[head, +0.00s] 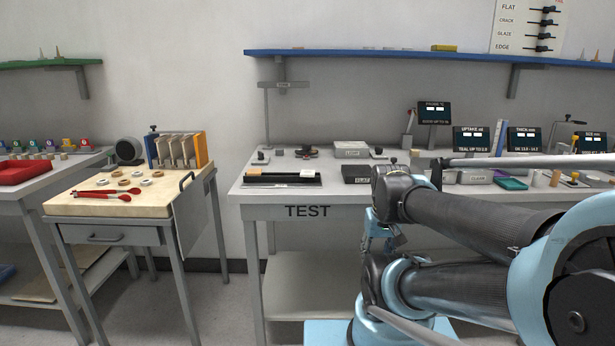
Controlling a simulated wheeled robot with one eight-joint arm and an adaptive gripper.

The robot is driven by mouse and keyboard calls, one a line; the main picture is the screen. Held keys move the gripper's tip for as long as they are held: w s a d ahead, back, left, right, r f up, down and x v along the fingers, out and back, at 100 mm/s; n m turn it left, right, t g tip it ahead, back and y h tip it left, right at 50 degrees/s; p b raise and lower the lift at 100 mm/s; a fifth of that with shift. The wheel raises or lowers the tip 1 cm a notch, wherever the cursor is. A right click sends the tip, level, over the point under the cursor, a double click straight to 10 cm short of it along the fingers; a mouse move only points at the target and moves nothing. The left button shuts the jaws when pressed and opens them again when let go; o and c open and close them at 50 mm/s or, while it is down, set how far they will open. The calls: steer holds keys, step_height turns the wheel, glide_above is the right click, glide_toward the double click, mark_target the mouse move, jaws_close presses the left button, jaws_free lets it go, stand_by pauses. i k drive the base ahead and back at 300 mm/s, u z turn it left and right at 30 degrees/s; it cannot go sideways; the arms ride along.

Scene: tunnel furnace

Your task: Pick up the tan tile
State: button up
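A small tan piece (253,171), which looks like the tan tile, lies at the left end of a black tray (281,181) on the TEST bench (340,194). A small pale piece (307,173) lies near the tray's other end. Several upright tan slabs (180,151) also stand in a rack on the wooden-topped table at left. My arm is folded at the right, well away from the tray. No gripper fingers show.
A dark FLAT block (356,174) and a grey LIGHT block (351,150) stand right of the tray. A thin stand (267,120) rises behind it. A blue shelf (400,54) hangs above. A floor gap separates the bench from the wooden-topped table (110,206).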

mark_target(251, 172)
steer(key=u, duration=2.05)
steer(key=k, duration=0.95)
steer(key=z, duration=0.9)
steer(key=i, duration=0.85)
steer(key=u, duration=0.05)
